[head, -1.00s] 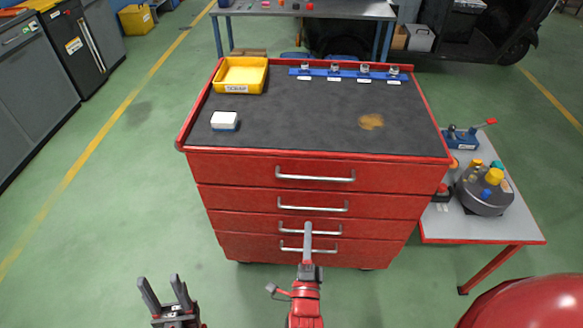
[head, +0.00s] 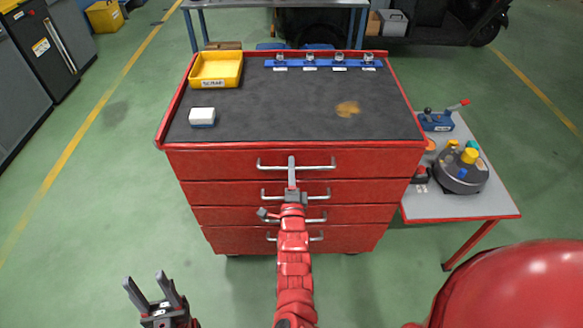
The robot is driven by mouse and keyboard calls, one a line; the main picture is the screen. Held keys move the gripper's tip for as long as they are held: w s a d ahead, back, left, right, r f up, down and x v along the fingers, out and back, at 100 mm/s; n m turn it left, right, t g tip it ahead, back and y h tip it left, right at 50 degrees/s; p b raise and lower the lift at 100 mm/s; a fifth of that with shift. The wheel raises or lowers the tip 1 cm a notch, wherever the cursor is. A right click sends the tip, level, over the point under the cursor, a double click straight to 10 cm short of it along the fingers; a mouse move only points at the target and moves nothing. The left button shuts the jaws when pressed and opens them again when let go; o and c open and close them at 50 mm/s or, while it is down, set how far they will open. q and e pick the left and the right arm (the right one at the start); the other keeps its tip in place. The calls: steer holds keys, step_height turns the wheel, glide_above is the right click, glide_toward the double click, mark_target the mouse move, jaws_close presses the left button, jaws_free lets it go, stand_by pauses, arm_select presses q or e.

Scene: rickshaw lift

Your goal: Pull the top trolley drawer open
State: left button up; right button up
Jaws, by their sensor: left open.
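The red trolley (head: 160,142) stands ahead, and its top drawer (head: 385,161) is closed flush with the front. The top drawer's silver handle (head: 318,167) runs across the middle. My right gripper (head: 291,168) is in front of this handle, its finger overlapping the bar in the picture. I see it edge-on as one finger, so its opening is hidden, and I cannot tell whether it touches the handle. My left gripper (head: 154,284) is open and empty, low at the left, away from the trolley.
A side table (head: 480,208) with equipment stands close at the right. Green floor is free at the left.

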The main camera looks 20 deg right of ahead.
jaws_close()
stand_by(1.5)
